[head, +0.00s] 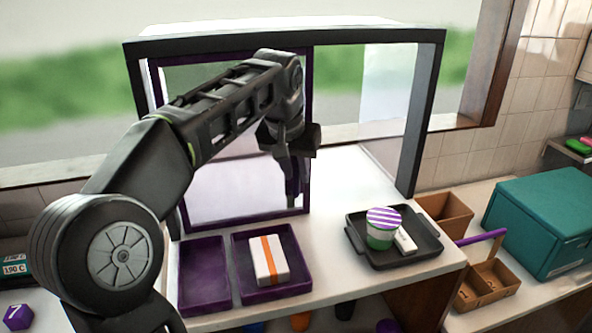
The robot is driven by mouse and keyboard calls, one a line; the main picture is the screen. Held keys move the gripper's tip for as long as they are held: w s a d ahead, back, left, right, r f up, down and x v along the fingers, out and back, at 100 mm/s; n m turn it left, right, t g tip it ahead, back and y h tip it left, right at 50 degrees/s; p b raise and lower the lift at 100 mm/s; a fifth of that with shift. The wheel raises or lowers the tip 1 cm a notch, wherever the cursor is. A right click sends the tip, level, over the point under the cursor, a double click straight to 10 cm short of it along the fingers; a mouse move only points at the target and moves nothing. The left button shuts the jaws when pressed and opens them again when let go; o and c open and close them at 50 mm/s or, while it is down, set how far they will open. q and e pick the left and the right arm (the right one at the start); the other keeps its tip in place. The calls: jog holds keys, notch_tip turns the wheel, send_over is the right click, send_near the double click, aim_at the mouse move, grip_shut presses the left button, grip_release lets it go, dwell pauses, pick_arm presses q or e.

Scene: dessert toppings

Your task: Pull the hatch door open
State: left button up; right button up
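The hatch is a dark box-like frame (424,120) on the white counter. Its door, a clear pane in a purple frame (250,219), covers the left half; the right half of the opening is clear. My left arm comes in from the left across the door. My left gripper (292,190) points down by the door's right upright, in front of the pane. Its fingers overlap in this view, so their gap is hidden, and I cannot tell if they touch the frame. No handle can be made out there. My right gripper is not in view.
Two purple trays (204,300) stand before the door, the right one holding a white box with an orange stripe (268,260). A dark tray (372,262) holds a striped-lid cup (382,228) and a small white block. Right are wooden bins (444,215) and a teal box (545,220).

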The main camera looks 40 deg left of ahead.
pick_arm(q)
jog(key=shift+s+d+r, duration=0.1)
jog(key=shift+s+r, duration=0.05)
jog(key=shift+r, duration=0.3)
jog(key=p+v, duration=0.1)
jog(key=v, duration=0.5)
jog(key=shift+p, duration=0.35)
jog(key=shift+s+r+p, duration=0.2)
jog(key=shift+r+p, duration=0.25)
jog(key=shift+r, duration=0.05)
jog(key=shift+d+f, duration=0.1)
jog(key=shift+f, duration=0.05)
